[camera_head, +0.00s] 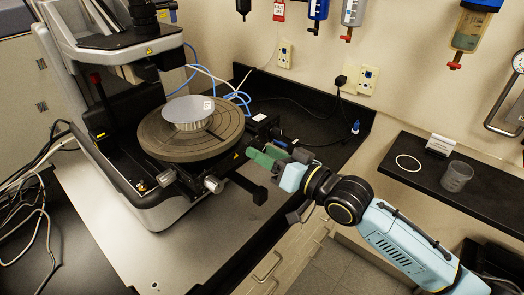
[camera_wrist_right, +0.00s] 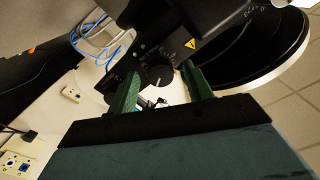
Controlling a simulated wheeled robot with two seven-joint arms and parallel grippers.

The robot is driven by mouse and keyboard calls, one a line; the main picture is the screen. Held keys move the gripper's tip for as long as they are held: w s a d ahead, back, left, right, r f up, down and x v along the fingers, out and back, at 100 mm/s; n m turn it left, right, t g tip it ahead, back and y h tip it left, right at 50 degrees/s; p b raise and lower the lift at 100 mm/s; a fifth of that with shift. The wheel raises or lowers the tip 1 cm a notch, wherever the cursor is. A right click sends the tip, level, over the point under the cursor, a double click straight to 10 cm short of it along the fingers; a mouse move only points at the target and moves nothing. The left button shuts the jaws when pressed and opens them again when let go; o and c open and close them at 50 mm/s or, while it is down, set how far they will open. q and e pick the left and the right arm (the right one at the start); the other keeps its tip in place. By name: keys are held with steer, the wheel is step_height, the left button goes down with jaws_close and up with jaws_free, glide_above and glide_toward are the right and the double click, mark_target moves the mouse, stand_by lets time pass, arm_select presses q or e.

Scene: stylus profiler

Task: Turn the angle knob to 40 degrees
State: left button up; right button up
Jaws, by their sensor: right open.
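The stylus profiler (camera_head: 165,205) stands on the bench with a round stage (camera_head: 160,146) carrying a shiny disc (camera_head: 188,112). My right gripper (camera_head: 262,157) has green fingers and is at the right side of the stage. In the right wrist view the angle knob (camera_wrist_right: 156,76) is a dark round dial with a white pointer line and small white scale marks around it. It shows between the open fingers of my right gripper (camera_wrist_right: 160,76), which appear apart from it. The scale numbers are too small to read. The knob is hard to make out in the head view. My left gripper is out of view.
Silver knobs (camera_head: 213,184) and a black bar (camera_head: 250,188) stick out of the stage's front, close to my right gripper. Blue cables (camera_head: 238,97) run behind the stage. A shelf (camera_head: 480,201) at right holds a clear cup (camera_head: 456,177) and a white ring (camera_head: 408,163).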

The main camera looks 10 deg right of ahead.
steer(key=p+v, duration=0.2)
steer(key=v, duration=0.5)
steer(key=shift+s+d, duration=0.2)
steer(key=shift+s, duration=0.1)
